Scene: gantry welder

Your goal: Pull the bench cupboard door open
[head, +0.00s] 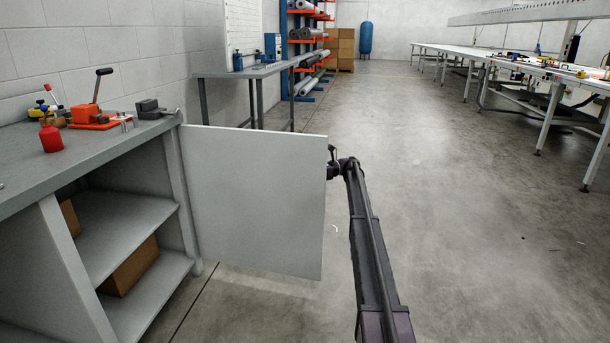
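The bench cupboard door (252,200) is a flat pale grey panel. It stands swung wide open, out from the right side of the bench cupboard (62,255). The cupboard's inside shows, with a shelf (125,228) and brown boxes (135,266) in it. My gripper (331,163) is at the door's outer edge, near the top. It is small and partly hidden behind the door edge, so I cannot tell whether it is open, shut or touching the door. Any handle is hidden.
The bench top (90,150) holds a red bottle (51,137), an orange-based tool (95,118) and a grey vise (150,109). A second table (245,72) stands behind the door. The concrete floor to the right is free, up to long white tables (500,62).

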